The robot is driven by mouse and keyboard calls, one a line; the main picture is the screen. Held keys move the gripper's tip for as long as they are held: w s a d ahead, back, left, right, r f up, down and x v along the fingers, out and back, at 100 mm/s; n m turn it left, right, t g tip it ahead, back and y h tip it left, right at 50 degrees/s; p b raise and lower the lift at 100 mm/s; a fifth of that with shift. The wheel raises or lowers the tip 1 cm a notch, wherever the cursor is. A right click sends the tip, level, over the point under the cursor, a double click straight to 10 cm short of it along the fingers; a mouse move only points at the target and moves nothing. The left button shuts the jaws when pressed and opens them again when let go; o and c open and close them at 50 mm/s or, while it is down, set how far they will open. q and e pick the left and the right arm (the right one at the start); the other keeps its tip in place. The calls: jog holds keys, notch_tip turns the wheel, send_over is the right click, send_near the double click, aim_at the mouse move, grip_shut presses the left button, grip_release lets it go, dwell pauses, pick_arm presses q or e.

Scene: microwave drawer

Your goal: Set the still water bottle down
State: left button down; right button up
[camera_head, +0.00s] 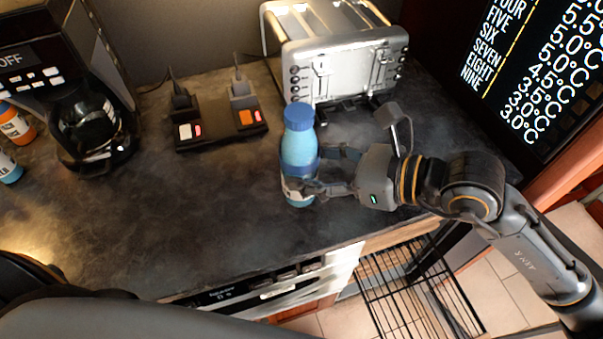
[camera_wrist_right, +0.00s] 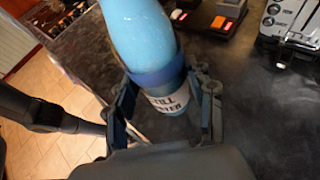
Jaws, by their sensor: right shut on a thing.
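The still water bottle (camera_head: 299,150) is light blue with a darker blue cap, a dark blue band and a white label. It is upright over the dark countertop (camera_head: 220,215), near its front edge. My right gripper (camera_head: 325,170) comes in from the right and is shut around the bottle. In the right wrist view the bottle (camera_wrist_right: 142,35) stands between the two fingers (camera_wrist_right: 165,95), and part of its label lettering shows. I cannot tell whether the bottle's base touches the counter. My left gripper is not in view.
A toaster (camera_head: 340,65) stands behind the bottle. A power strip (camera_head: 222,125) with two plugs lies behind and left of it. A coffee maker (camera_head: 90,125) and small bottles (camera_head: 14,125) are at far left. The counter left of the bottle is clear. A wire rack (camera_head: 410,290) is below.

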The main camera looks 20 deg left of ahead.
aim_at(303, 168)
jog(key=f, duration=0.1)
jog(key=w+a+f, duration=0.2)
jog(key=shift+f, duration=0.25)
jog(key=f+p, duration=0.1)
jog(key=f, duration=0.2)
jog(key=shift+w+a+p, duration=0.2)
jog(key=shift+p, duration=0.15)
jog(key=shift+f, duration=0.25)
jog(key=o, duration=1.6)
jog(key=shift+f, duration=0.1)
jog(key=shift+c, duration=0.2)
jog(key=b+v, duration=0.3)
jog(key=v, duration=0.9)
